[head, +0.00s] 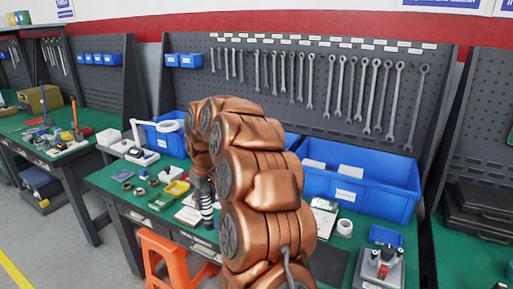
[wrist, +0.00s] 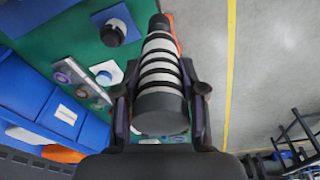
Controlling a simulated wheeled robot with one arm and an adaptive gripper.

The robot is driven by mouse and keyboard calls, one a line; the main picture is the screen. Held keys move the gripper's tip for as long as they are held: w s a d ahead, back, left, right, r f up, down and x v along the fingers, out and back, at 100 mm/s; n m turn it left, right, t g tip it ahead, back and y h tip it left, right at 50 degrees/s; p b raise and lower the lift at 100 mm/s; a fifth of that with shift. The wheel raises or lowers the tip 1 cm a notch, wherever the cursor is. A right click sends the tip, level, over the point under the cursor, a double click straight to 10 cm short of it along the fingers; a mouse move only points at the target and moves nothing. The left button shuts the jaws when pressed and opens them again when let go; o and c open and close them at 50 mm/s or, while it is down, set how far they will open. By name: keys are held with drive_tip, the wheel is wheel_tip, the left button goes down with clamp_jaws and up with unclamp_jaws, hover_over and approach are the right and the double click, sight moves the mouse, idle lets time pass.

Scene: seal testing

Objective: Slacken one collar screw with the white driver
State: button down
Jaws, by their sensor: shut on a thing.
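My gripper (wrist: 160,100) is shut on the white driver (wrist: 158,60), a thick cylinder with white and black bands and a dark end towards the camera. In the head view the banded driver (head: 207,205) points down beside my copper-coloured arm, over the front part of the middle bench. My arm hides most of the gripper there. I cannot make out a collar or its screws in either view. I cannot tell whether the driver's tip touches anything.
The green middle bench (head: 105,178) carries small rings, a yellow-green box (head: 176,190) and a large blue bin (head: 360,185). A fixture with a red knob (head: 381,268) stands at right. An orange stool (head: 165,250) is in front. Wrenches hang behind.

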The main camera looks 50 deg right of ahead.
drive_tip(key=s+d+r+p, duration=0.2)
drive_tip(key=s+d+r, duration=0.2)
drive_tip(key=d+r, duration=0.3)
drive_tip(key=s+d+r+p, duration=0.2)
drive_tip(key=s+d+r, duration=0.2)
drive_tip(key=d+r, duration=0.3)
wheel_tip(320, 180, down, 6)
drive_tip(key=d+b, duration=0.1)
drive_tip(key=shift+d+f, duration=0.15)
drive_tip(key=shift+w, duration=0.15)
drive_tip(key=shift+b, duration=0.4)
drive_tip(key=shift+s+f+b, duration=0.2)
drive_tip(key=shift+f+b, duration=0.4)
drive_tip(key=shift+f, duration=0.45)
idle(2.4)
drive_tip(key=shift+r, duration=0.2)
idle(0.4)
